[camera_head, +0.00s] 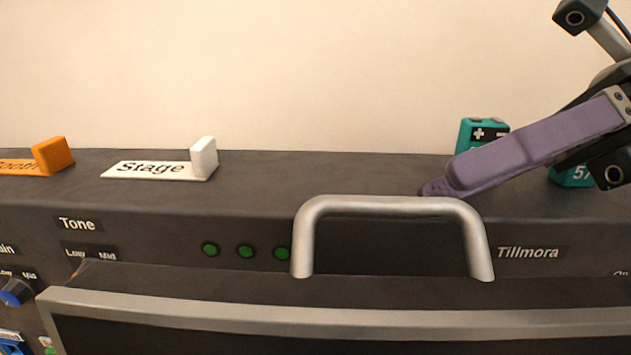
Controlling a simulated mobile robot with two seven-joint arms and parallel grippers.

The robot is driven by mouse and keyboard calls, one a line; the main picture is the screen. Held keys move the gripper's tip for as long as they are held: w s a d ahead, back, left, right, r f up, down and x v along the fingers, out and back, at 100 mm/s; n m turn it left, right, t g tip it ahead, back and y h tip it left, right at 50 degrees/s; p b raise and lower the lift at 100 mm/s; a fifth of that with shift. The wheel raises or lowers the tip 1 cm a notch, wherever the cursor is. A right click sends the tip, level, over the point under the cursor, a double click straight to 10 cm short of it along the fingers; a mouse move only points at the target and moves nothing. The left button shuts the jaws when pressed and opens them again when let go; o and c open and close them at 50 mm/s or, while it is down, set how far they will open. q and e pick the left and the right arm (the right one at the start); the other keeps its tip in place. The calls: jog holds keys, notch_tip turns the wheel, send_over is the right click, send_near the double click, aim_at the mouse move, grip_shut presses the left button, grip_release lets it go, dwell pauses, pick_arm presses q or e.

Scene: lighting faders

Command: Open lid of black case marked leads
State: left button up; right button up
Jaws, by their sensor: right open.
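A grey metal handle (390,207) stands up in the middle, in front of a dark console. Below it runs a dark panel with a light grey rim (330,317), cut off by the bottom edge. No marking "leads" shows, so I cannot tell whether this panel and handle belong to the black case. My right gripper (437,188) comes in from the right with purple fingers. It is open, and its tip appears just above the handle's right end. I cannot tell whether they touch. My left gripper is not in view.
The dark console top (330,172) carries a white block (204,157) by the "Stage" label and an orange block (52,155). Teal numbered objects (478,133) stand partly hidden behind my right gripper. Green buttons (245,251) and a blue knob (16,292) sit on the front.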

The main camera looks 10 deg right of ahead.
aim_at(381, 199)
jog(key=p+x, duration=0.1)
jog(key=x, duration=0.4)
jog(key=shift+a, duration=0.35)
jog(key=shift+a+f+p, duration=0.15)
jog(key=shift+a+p, duration=0.15)
jog(key=shift+a, duration=0.05)
jog(key=c, duration=0.5)
grip_shut()
